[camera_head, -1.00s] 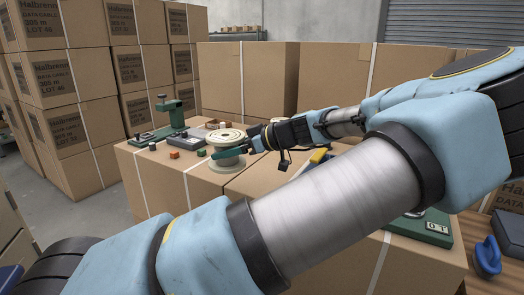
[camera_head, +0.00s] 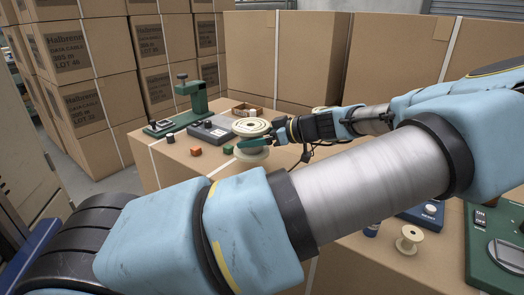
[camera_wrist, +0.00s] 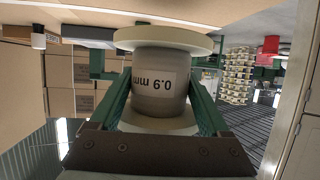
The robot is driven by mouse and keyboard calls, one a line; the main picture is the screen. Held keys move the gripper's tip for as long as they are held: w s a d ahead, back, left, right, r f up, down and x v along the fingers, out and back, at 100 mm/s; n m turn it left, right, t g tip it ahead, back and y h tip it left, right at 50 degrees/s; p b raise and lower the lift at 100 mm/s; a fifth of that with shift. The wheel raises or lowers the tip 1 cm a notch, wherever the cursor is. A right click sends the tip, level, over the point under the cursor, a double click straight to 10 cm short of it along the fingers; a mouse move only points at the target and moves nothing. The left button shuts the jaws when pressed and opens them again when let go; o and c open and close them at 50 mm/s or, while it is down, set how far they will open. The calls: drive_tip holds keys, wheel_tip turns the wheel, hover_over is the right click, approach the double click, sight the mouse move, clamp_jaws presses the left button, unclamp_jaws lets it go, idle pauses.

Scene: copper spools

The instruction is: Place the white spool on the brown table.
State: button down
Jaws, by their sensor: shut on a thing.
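A large spool (camera_head: 251,126) with cream-white flanges is in my gripper, above the far box top in the head view. In the wrist view the same spool (camera_wrist: 160,95) shows a grey winding and a label reading "0.9 mm", upside down. My gripper (camera_head: 254,142) has its green fingers shut on either side of the winding, between the flanges. Whether the lower flange touches the box is hard to tell. A small cream spool (camera_head: 409,240) stands upright on the box at right. I cannot make out a separate brown table.
The far box top (camera_head: 180,163) holds a green stand (camera_head: 190,105), a grey device (camera_head: 212,129), small blocks (camera_head: 195,151) and a small open box (camera_head: 247,112). A green scale (camera_head: 497,245) stands at right. Tall cartons (camera_head: 285,55) close off the back.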

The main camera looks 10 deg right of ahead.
sight(261, 152)
drive_tip(key=shift+f, duration=2.4)
unclamp_jaws()
drive_tip(key=shift+s+d, duration=0.1)
drive_tip(key=b+v, duration=0.1)
drive_tip(key=v, duration=1)
drive_tip(key=shift+s+d+r+b, duration=0.2)
drive_tip(key=shift+d+r+b, duration=0.05)
drive_tip(key=shift+r+b, duration=0.05)
